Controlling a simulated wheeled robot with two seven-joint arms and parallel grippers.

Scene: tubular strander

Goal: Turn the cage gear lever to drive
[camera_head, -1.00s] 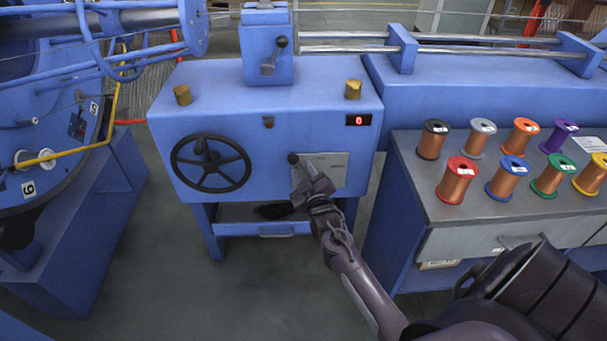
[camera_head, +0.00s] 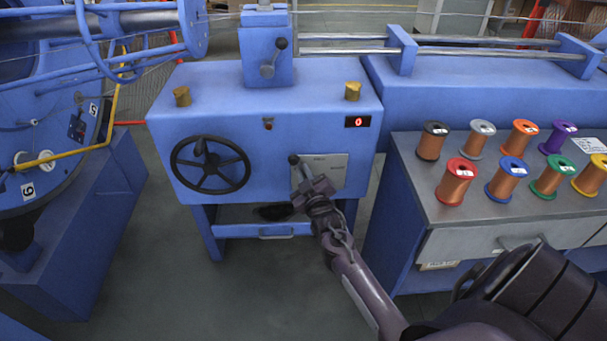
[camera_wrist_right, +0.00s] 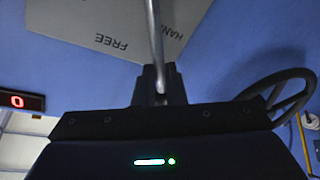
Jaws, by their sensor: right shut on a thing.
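The gear lever (camera_head: 302,171) is a thin metal rod with a dark ball knob, in front of a grey label plate (camera_head: 332,168) on the blue cabinet. Its knob points up and left in the head view. My right gripper (camera_head: 314,189) is shut on the lever rod below the knob. In the right wrist view, the rod (camera_wrist_right: 155,35) runs up from between the jaws (camera_wrist_right: 159,86). The plate (camera_wrist_right: 85,30) there reads "FREE" and, partly hidden behind the rod, "HAN...". Other lettering is hidden or too small. My left gripper is out of view.
A black handwheel (camera_head: 210,164) is left of the lever. A red display (camera_head: 358,121) reads 0. Several wire spools (camera_head: 456,185) stand on the bench to the right. Open floor lies in front.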

